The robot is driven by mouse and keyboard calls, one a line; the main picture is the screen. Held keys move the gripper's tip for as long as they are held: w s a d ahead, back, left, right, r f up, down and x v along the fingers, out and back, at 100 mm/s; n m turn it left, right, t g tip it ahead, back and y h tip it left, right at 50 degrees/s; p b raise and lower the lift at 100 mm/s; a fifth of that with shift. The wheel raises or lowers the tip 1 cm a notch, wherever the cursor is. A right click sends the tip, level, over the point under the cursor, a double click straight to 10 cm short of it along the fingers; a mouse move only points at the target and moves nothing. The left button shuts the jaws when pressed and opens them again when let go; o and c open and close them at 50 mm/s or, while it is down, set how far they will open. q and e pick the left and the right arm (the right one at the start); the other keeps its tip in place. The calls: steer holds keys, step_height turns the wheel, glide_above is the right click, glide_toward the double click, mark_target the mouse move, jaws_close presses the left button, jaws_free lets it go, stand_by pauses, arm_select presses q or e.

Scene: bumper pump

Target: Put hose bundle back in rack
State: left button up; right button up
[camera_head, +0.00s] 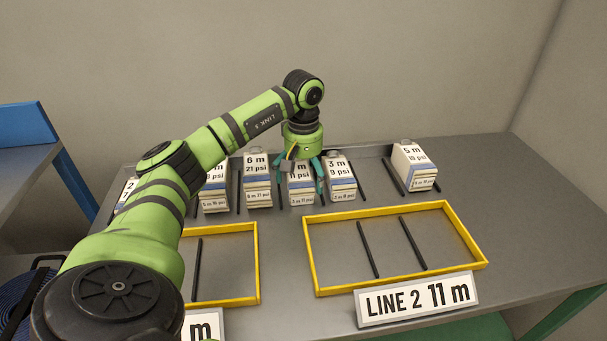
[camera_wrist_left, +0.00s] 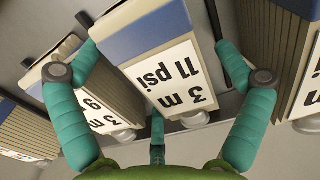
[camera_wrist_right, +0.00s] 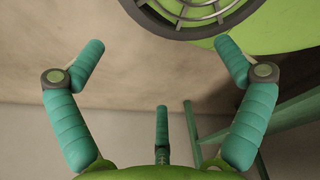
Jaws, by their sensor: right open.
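The hose bundle marked 3 m 11 psi (camera_head: 301,188) stands among the other bundles at the back of the table, its top partly hidden by my left gripper (camera_head: 301,166). In the left wrist view the same bundle (camera_wrist_left: 165,75) is between my open left fingers (camera_wrist_left: 156,50). The left finger overlaps its edge in the picture; I cannot tell whether it touches. A gap shows beside the right finger. The rack (camera_head: 365,151) is the row along the back edge, with black dividers. My right gripper (camera_wrist_right: 160,60) is open and empty in its wrist view, and out of the head view.
Neighbours are the 6 m 21 psi bundle (camera_head: 257,182), the 3 m 9 psi bundle (camera_head: 340,178) and the 5 m bundle (camera_head: 414,167). The yellow LINE 2 frame (camera_head: 385,210) holds only black bars. Another yellow frame (camera_head: 258,265) is partly behind my left arm. The table's right side is clear.

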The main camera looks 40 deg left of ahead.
mark_target(304, 172)
arm_select(q)
steer(key=shift+r, duration=0.15)
arm_select(e)
steer(key=shift+d, duration=0.35)
arm_select(q)
steer(key=shift+r, duration=0.3)
step_height(304, 172, up, 10)
steer(key=shift+p, duration=0.55)
steer(key=shift+d+r+p, duration=0.1)
steer(key=shift+r+p, duration=0.2)
steer(key=shift+r, duration=0.4)
arm_select(e)
steer(key=shift+g, duration=0.6)
steer(key=s, duration=0.5)
steer(key=shift+s+a+r, duration=0.35)
steer(key=shift+r, duration=0.05)
